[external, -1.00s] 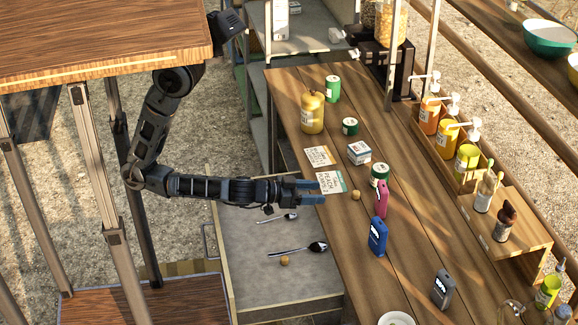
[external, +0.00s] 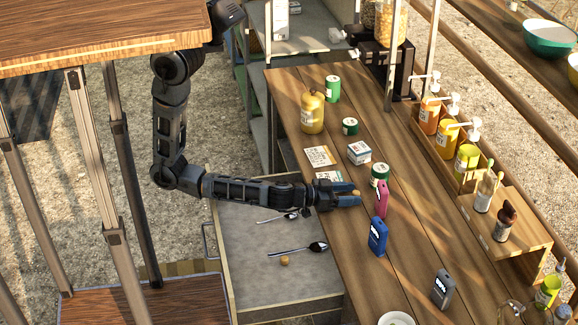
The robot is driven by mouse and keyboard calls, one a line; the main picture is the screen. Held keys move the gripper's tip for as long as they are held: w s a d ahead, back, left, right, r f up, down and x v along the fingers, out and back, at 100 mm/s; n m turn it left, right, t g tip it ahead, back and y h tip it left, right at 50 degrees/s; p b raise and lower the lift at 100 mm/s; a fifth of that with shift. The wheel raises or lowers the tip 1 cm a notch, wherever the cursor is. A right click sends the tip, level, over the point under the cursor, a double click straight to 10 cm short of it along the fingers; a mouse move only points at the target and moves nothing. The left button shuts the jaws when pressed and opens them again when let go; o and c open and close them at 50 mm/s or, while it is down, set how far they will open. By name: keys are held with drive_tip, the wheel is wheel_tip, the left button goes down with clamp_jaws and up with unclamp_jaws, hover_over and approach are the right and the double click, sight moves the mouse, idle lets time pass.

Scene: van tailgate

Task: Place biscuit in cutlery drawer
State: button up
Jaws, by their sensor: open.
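A small round tan biscuit (external: 357,193) lies on the wooden counter (external: 410,215). My gripper (external: 353,194) is open, low over the counter, with its blue fingertips at either side of the biscuit. I cannot tell whether they touch it. The cutlery drawer (external: 255,287) is pulled out at the counter's left side, below my forearm. In it lie two spoons, a nearer one (external: 300,250) and a farther one (external: 285,215), and another small round tan piece (external: 284,260).
A card (external: 320,156) and a small white box (external: 359,152) lie behind. The drawer's front part is clear.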

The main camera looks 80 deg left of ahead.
drive_tip(key=shift+c, duration=0.3)
clamp_jaws()
idle(0.3)
drive_tip(key=shift+r, duration=0.1)
drive_tip(key=shift+r, duration=0.7)
wheel_tip(320, 180, up, 3)
drive_tip(key=shift+f, duration=0.1)
drive_tip(key=s+d+r+b, duration=0.2)
drive_tip(key=s+d+r, duration=0.5)
drive_tip(key=s+d, duration=0.15)
drive_tip(key=w+a+r, duration=0.2)
drive_tip(key=w+a, duration=0.5)
drive_tip(key=a, duration=0.3)
drive_tip(key=w+a+r, duration=0.2)
drive_tip(key=w+a, duration=0.4)
drive_tip(key=a, duration=0.5)
drive_tip(key=shift+w+a+r, duration=0.15)
drive_tip(key=shift+w+a, duration=0.1)
drive_tip(key=shift+w, duration=0.1)
